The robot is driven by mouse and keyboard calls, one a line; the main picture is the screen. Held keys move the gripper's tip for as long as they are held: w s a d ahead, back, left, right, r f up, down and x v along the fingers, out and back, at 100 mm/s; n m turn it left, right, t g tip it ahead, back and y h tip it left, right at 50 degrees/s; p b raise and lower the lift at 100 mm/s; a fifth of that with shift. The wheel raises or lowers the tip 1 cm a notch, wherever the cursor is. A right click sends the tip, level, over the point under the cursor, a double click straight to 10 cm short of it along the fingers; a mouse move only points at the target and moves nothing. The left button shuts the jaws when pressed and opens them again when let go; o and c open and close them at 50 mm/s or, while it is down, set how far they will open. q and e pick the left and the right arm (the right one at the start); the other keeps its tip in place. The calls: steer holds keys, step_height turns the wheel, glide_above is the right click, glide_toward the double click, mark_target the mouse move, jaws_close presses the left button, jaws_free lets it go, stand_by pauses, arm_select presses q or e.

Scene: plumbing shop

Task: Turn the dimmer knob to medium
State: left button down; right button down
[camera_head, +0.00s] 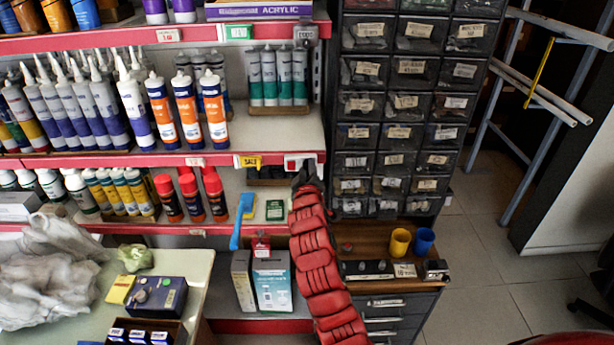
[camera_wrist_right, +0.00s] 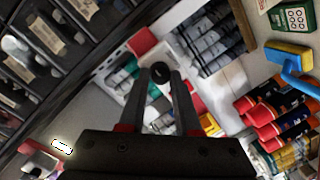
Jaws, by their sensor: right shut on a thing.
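The dimmer knob (camera_wrist_right: 160,72) is a small round black knob, seen in the right wrist view between the fingertips of my right gripper (camera_wrist_right: 162,78). The fingers are close together and shut on it. In the head view my red right arm reaches up to the shelf edge, and the dark gripper (camera_head: 304,180) is just below a small white and red plate (camera_head: 301,161) there. The knob itself is hidden in the head view, and I cannot read its setting. My left gripper is in neither view.
Shelves with orange-and-white tubes (camera_head: 187,110) and red-capped cans (camera_head: 190,195) are left of my arm. A black drawer cabinet (camera_head: 400,105) stands close on the right. A light table (camera_head: 190,268) is at lower left.

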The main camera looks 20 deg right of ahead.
steer(key=shift+f, duration=0.1)
stand_by(0.5)
steer(key=c, duration=0.6)
jaws_free()
steer(key=p+v, duration=0.4)
steer(key=v, duration=1.3)
steer(key=shift+s, duration=0.2)
steer(key=shift+a, duration=0.1)
